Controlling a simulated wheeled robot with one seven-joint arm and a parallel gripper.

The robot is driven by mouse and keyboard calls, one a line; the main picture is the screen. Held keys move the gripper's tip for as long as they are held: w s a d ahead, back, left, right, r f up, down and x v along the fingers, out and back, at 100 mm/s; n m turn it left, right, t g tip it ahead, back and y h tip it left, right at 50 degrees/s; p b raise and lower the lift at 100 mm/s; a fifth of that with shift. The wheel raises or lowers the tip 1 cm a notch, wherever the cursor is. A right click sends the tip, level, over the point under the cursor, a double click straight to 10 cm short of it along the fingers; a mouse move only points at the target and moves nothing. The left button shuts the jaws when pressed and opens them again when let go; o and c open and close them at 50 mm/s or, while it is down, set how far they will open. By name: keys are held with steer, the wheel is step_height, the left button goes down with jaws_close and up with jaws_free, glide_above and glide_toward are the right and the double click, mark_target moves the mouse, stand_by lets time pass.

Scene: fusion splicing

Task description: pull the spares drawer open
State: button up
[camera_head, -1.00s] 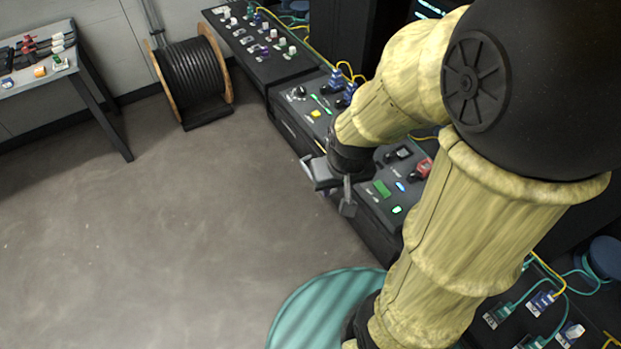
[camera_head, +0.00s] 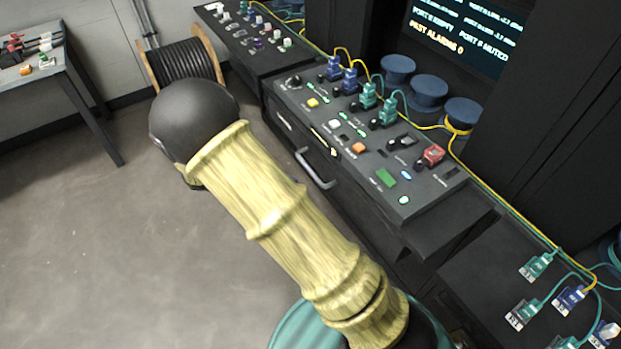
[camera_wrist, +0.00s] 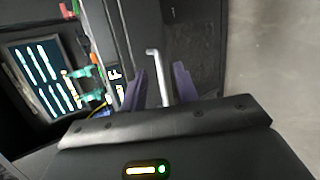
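The drawer in the console front (camera_head: 333,190) has a pale bar handle (camera_head: 317,172); I cannot read a spares label. In the head view its front looks about flush with the console. The wrist view shows a pale bent bar (camera_wrist: 155,72), which looks like this handle, standing upright between the fingers of my gripper (camera_wrist: 160,72). The two dark purple fingers are apart, with a gap on each side of the bar. Whether the bar is fully within finger reach is unclear. My gripper does not show in the head view.
The console top (camera_head: 345,155) carries buttons, plugs and a red connector (camera_head: 432,155). Another dark bench (camera_head: 255,57) adjoins at the back, with a cable reel (camera_head: 183,62) beside it. A table (camera_head: 30,62) stands at far left. The floor (camera_head: 110,250) left of the console is clear.

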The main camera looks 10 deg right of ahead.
mark_target(311, 169)
steer(key=w+a+f+t+h+b, duration=0.1)
steer(key=w+a+f+t+h, duration=0.2)
steer(key=a, duration=0.4)
steer(key=shift+w+f+n+t+b, duration=0.2)
steer(key=shift+n+t+b, duration=0.15)
steer(key=shift+t, duration=0.35)
steer(key=x, duration=0.5)
steer(key=p+x, duration=0.1)
steer(key=x, duration=0.5)
steer(key=p+x, duration=0.1)
steer(key=x, duration=0.5)
steer(key=shift+d+r, duration=0.3)
jaws_close()
